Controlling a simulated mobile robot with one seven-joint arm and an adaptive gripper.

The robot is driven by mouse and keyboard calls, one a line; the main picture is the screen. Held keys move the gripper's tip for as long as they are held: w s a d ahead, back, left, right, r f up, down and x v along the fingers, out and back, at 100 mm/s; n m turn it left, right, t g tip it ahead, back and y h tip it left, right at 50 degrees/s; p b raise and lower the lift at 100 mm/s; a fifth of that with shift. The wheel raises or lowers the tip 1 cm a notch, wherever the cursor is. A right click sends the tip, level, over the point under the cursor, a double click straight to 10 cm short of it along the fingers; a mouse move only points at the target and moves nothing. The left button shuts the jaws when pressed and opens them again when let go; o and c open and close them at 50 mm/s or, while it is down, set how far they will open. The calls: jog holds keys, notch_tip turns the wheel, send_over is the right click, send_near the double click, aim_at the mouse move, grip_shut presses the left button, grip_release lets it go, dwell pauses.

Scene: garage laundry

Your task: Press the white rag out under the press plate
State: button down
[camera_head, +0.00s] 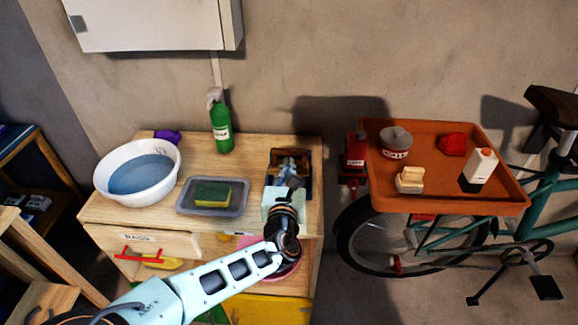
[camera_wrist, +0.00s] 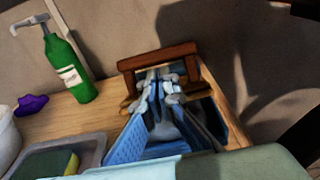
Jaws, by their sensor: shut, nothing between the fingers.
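The press is a dark wooden frame (camera_head: 303,156) at the right end of the bench. In the wrist view its brown crossbar (camera_wrist: 158,59) stands just beyond my fingertips. My gripper (camera_head: 288,165) points down into the frame from the near side. In the wrist view my gripper (camera_wrist: 160,84) is shut, with its grey fingertips together and nothing seen between them. I cannot make out the white rag in either view. The press plate is not clear to see, as my gripper and wrist cover much of the frame's inside.
A white basin of water (camera_head: 111,167), a grey tray (camera_head: 236,210) with a green-yellow sponge (camera_head: 212,195), a green bottle (camera_head: 221,128) and a purple cloth (camera_head: 168,136) share the bench (camera_head: 255,150). An orange tray (camera_head: 450,200) with several items sits over a bicycle at right.

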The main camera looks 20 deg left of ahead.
jog(key=shift+w+r+g+p, duration=0.15)
jog(key=shift+r+g+p, duration=0.15)
jog(key=shift+p, duration=0.7)
